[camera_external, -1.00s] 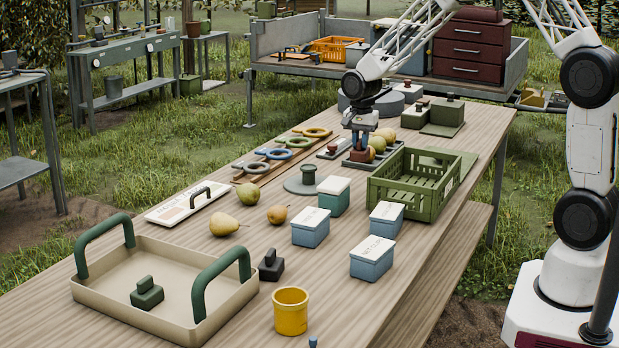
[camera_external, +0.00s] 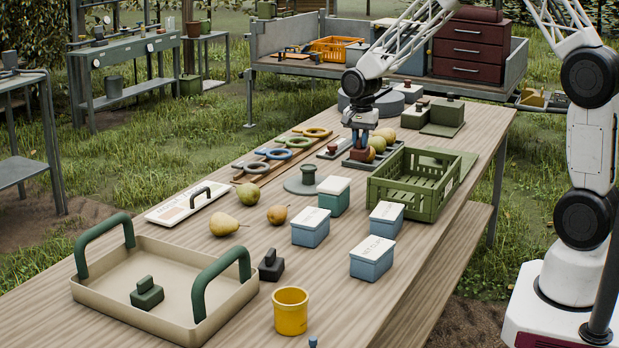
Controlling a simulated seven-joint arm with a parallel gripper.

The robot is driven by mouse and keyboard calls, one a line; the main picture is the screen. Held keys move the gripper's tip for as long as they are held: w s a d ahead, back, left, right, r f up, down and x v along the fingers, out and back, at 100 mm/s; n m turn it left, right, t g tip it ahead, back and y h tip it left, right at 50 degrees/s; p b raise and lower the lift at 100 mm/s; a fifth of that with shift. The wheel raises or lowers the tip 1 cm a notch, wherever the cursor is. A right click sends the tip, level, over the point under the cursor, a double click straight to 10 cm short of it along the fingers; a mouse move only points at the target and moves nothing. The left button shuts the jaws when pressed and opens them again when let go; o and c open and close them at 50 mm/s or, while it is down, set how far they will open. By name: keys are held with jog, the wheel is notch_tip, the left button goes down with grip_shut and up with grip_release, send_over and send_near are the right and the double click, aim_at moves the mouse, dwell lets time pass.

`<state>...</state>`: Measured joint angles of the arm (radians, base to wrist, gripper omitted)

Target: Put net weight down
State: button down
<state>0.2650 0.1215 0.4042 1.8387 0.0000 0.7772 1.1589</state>
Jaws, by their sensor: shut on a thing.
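A green crate (camera_external: 415,190) stands in front of the tray, to the right. Blue lidded boxes (camera_external: 372,262), loose pears (camera_external: 224,224), a yellow cup (camera_external: 290,312) and a beige handled tray (camera_external: 120,270) are nearer.

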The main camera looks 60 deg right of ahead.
jog(key=shift+w+a, duration=0.1)
jog(key=w+a+r+n, duration=0.1)
jog(key=w+a+n, duration=0.5)
jog(key=a, duration=1)
jog(key=w+a+n, duration=0.2)
jog(key=w+a, duration=0.7)
jog(key=a, duration=0.8)
jog(key=s+a+n, duration=0.2)
jog(key=a+n, duration=0.6)
jog(key=a, duration=3)
jog(key=shift+a, duration=0.1)
jog(key=shift+f, duration=0.15)
jog(key=shift+w+f, duration=0.1)
jog(key=shift+f, duration=2.9)
